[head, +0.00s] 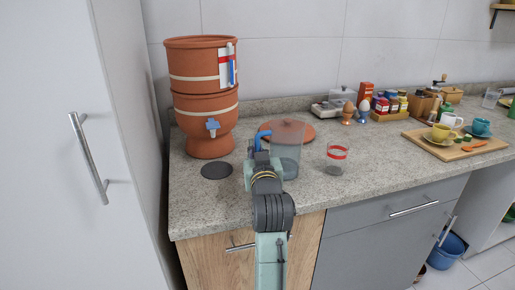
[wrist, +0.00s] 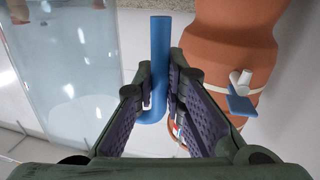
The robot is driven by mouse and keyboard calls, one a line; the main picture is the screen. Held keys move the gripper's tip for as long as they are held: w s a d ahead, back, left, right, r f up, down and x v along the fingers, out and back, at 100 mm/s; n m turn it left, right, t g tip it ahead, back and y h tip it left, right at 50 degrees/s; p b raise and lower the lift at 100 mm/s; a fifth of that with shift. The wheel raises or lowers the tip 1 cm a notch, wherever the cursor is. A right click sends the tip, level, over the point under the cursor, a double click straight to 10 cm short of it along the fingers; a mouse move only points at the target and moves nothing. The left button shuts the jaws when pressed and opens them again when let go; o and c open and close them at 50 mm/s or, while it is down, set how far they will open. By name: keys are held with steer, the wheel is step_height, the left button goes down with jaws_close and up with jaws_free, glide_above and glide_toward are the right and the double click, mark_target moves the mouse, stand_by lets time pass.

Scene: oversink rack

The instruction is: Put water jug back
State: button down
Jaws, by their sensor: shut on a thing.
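The water jug (head: 288,150) is clear, with a blue handle (head: 263,135) on its left side in the head view. My gripper (head: 261,152) is shut on this handle. In the wrist view, the blue handle (wrist: 160,55) runs between the two finger pads of my gripper (wrist: 160,95), and the clear jug wall (wrist: 65,70) fills the left side. The jug looks upright over the counter; I cannot tell whether its base touches the surface. My arm hides part of its lower left side.
A terracotta water filter (head: 205,100) with a blue tap stands at the left, a dark round mat (head: 216,170) before it. A terracotta disc (head: 309,132) lies behind the jug. A red-banded glass (head: 337,158) stands to its right. A wooden tray (head: 455,150) with dishes is farther right.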

steer(key=shift+f, duration=0.1)
steer(key=c, duration=1.7)
jaws_free()
steer(key=shift+o, duration=0.2)
steer(key=shift+s, duration=0.1)
